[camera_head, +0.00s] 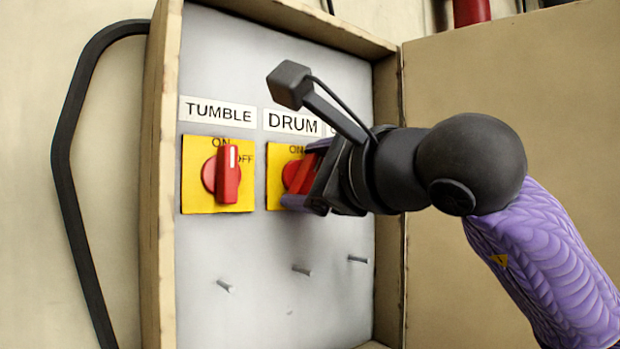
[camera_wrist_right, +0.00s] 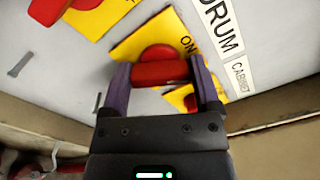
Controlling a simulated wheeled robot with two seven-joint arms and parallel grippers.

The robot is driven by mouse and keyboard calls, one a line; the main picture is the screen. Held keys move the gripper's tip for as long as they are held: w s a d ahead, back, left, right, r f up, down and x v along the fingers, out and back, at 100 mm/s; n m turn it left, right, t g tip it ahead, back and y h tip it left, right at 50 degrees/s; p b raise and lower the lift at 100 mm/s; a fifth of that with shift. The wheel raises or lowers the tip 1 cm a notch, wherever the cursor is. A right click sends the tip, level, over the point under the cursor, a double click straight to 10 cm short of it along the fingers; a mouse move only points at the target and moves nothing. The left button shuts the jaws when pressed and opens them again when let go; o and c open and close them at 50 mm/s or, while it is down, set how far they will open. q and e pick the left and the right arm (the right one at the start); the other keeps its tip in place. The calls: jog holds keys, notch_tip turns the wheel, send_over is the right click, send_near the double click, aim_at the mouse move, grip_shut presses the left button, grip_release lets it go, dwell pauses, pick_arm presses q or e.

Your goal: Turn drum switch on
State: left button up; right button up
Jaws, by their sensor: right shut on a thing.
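The drum switch is a red rotary knob on a yellow plate (camera_head: 275,180) under the DRUM label (camera_head: 293,123). In the head view my right gripper (camera_head: 310,185) covers most of it. In the right wrist view the red knob's handle (camera_wrist_right: 160,73) sits between the two purple fingers of my right gripper (camera_wrist_right: 160,88), which is shut on it. The ON mark (camera_wrist_right: 187,45) on the plate shows beside the knob, and the handle lies across the gap between the fingers. My left gripper is not in view.
The tumble switch (camera_head: 228,175) is just left of the drum switch, its handle upright. A third switch (camera_wrist_right: 190,100) is partly hidden by a finger. Several metal pegs (camera_head: 301,270) stick out below. The box wall (camera_head: 160,200) and open door (camera_head: 500,110) flank the panel.

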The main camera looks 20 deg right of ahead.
jog(key=n, duration=0.5)
jog(key=shift+f+n, duration=0.1)
jog(key=shift+n, duration=0.2)
dwell(0.4)
jog(key=o, duration=1.1)
jog(key=shift+s+d+b, duration=0.1)
jog(key=shift+s+b, duration=0.2)
jog(key=b+v, duration=0.3)
jog(key=v, duration=0.6)
jog(key=shift+s, duration=0.2)
